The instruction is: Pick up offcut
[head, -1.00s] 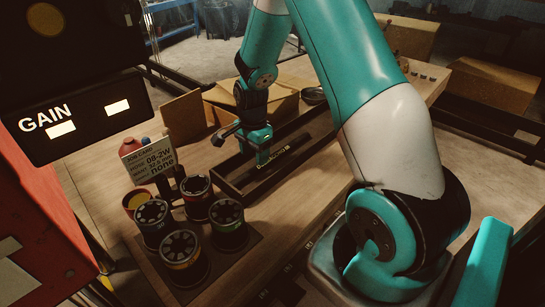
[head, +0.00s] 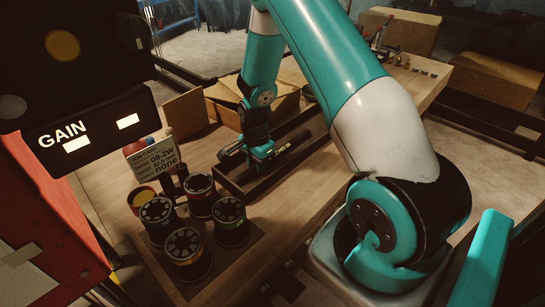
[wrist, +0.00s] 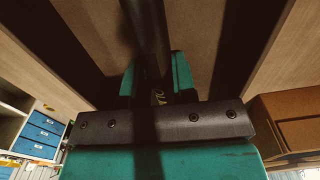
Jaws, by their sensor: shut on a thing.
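The offcut is a short dark hose piece with pale yellow print (head: 292,143). It lies slantwise over the long dark tray (head: 232,187). My gripper (head: 260,160) is shut on it near its lower left part in the head view. In the wrist view the offcut (wrist: 146,30) runs up from between the two teal fingers (wrist: 155,85). The gripped part is mostly hidden by my gripper. I cannot tell how much gap there is between the offcut and the tray.
Several hose reels (head: 185,250) stand on a dark mat at the front left, near a job card (head: 152,160). An open cardboard box (head: 225,105) stands behind my gripper. Small fittings (head: 410,65) sit at the bench's far end. The bench right of the tray (head: 305,190) is clear.

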